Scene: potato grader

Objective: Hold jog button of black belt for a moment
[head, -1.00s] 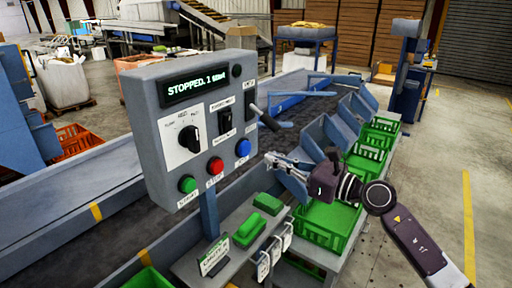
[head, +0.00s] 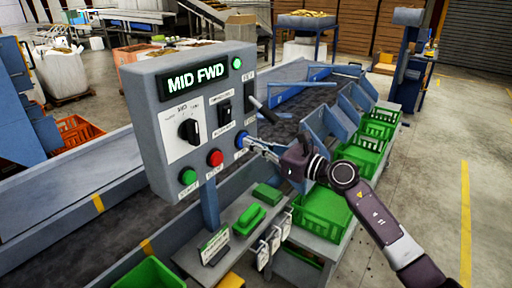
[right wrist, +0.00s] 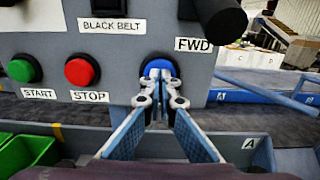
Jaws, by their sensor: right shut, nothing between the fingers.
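The grey control box (head: 160,110) stands on a post in the head view. Its display (head: 195,80) reads "MID FWD" and a green lamp (head: 237,63) beside it is lit. The blue jog button (right wrist: 160,67) is at the lower right of the box, right of the red stop button (right wrist: 82,71) and the green start button (right wrist: 23,68). My right gripper (right wrist: 161,97) is shut and empty, its fingertips at the blue button and covering its lower part; they appear to touch it. It also shows in the head view (head: 252,143). My left gripper is not in view.
The black belt (head: 90,220) runs behind the box. Green crates (head: 320,212) line the right side. A shelf (head: 225,250) with green items sits below the box. A black lever (right wrist: 222,16) juts out just above the blue button. Open floor (head: 430,180) lies to the right.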

